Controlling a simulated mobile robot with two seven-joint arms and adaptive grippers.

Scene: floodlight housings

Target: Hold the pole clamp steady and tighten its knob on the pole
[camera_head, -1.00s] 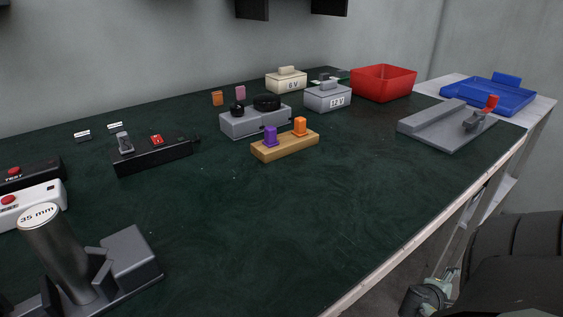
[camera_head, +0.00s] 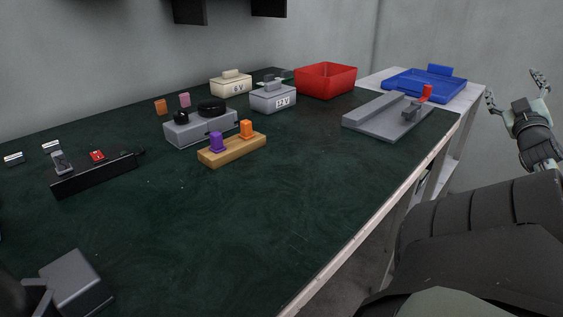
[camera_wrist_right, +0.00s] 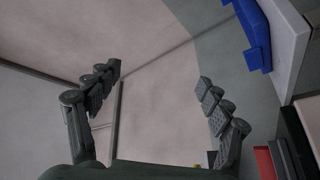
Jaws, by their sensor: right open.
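In the head view only part of the pole stand (camera_head: 75,283) shows at the bottom left: a grey block and dark pieces cut off by the picture edge. I cannot make out a pole clamp or its knob. My right gripper (camera_head: 515,88) is open and empty at the far right, beyond the bench edge and apart from everything. In the right wrist view its two fingers (camera_wrist_right: 158,78) are spread wide with nothing between them. My left gripper is not in view.
A blue tray (camera_head: 430,86) sits on a white side table; it shows in the wrist view (camera_wrist_right: 255,35). A grey fixture (camera_head: 385,123) with a red-tipped lever, a red bin (camera_head: 326,82) and a wooden block (camera_head: 232,149) stand on the bench. The front middle of the green bench top (camera_head: 250,220) is clear.

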